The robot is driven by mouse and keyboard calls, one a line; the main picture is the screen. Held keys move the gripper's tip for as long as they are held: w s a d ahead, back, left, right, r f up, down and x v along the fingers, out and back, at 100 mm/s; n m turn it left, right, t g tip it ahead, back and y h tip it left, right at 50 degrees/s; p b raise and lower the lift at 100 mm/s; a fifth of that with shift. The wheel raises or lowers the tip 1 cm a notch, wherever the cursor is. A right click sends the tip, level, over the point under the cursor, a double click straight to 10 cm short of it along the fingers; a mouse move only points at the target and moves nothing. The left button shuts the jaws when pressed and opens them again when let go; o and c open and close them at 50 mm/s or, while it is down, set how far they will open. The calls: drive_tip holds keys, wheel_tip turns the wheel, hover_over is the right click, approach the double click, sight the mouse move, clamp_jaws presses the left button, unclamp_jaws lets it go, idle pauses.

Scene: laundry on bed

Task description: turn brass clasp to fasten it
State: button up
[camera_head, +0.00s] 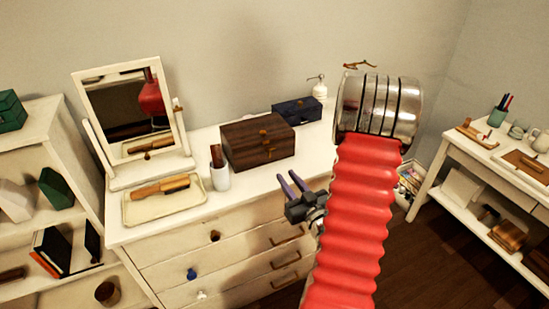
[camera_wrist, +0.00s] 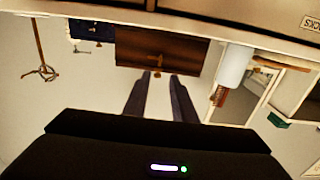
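A dark brown wooden box (camera_head: 240,146) sits on the white dresser top. Small brass fittings (camera_head: 263,132) show at its front edge; I cannot tell how the clasp is turned. In the wrist view the box (camera_wrist: 190,52) is upside down, with a brass clasp (camera_wrist: 158,66) between and beyond my fingertips. My gripper (camera_head: 286,175) is open and empty, in front of the dresser and below and to the right of the box in the head view. Its two dark fingers (camera_wrist: 160,80) point toward the box, apart from it.
A smaller dark blue box (camera_head: 297,111) stands behind to the right, near a white pump bottle (camera_head: 320,89). A white cup (camera_head: 220,178) with a brown item stands left of the wooden box. A tray (camera_head: 136,214) with a brush and a tilting mirror (camera_head: 124,112) are further left.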

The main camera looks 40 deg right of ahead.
sight(268, 152)
drive_tip(key=x, duration=1.1)
drive_tip(key=shift+w+d, duration=0.15)
drive_tip(key=shift+w, duration=0.1)
